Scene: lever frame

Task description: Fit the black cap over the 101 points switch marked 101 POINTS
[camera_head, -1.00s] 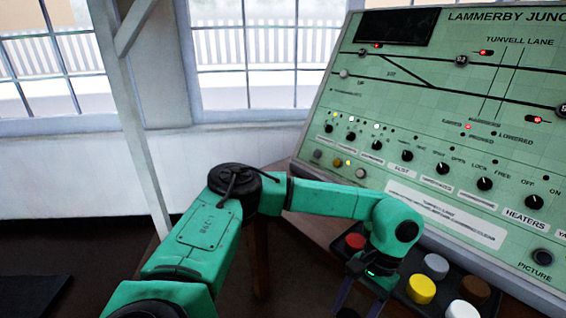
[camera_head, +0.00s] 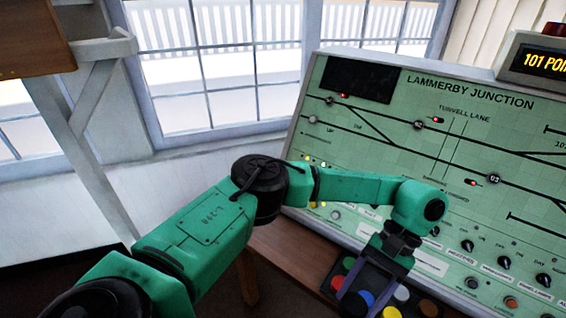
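My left gripper (camera_head: 366,299) points down over a dark tray of coloured caps at the desk's front. Its two dark fingers look spread, and a blue cap (camera_head: 366,298) shows between them; I cannot tell whether they touch it. I cannot make out a black cap; the gripper hides part of the tray. The green panel (camera_head: 450,135) carries a row of black knobs. I cannot read a 101 POINTS label on any switch, and my arm covers part of the lower left panel. An amber display (camera_head: 550,62) at upper right reads "101 POI", cut off. My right gripper is out of view.
Around the gripper are a red cap (camera_head: 337,283), a pale grey cap (camera_head: 401,293), a yellow cap (camera_head: 391,312) and a brown cap (camera_head: 428,308). The panel rises close behind the tray. A wooden desk edge (camera_head: 290,250) lies below my forearm.

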